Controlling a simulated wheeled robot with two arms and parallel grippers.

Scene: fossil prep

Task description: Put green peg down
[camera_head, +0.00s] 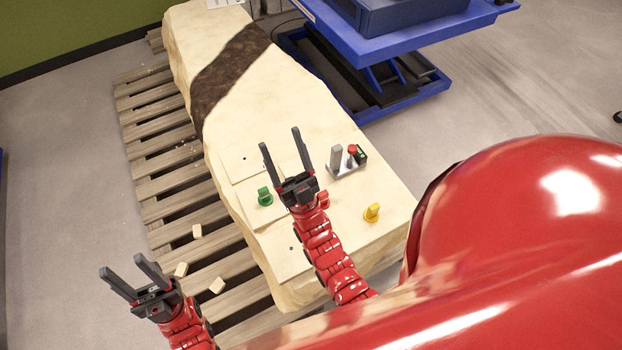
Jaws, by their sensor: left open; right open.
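The green peg (265,196) stands on the pale stone block (355,200), just left of my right gripper. My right gripper (281,139) is open and empty above the block, its two dark fingers pointing away from me. Its fingers appear clear of the peg. My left gripper (127,270) is open and empty, out over the wooden pallet's left side. A yellow peg (372,212) stands on the block to the right of my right arm.
A small grey holder (343,169) with a red-topped piece (352,150) sits on the block. Small pale chips (217,285) lie on the wooden pallet (160,188). A blue lift table (385,45) stands at the back right.

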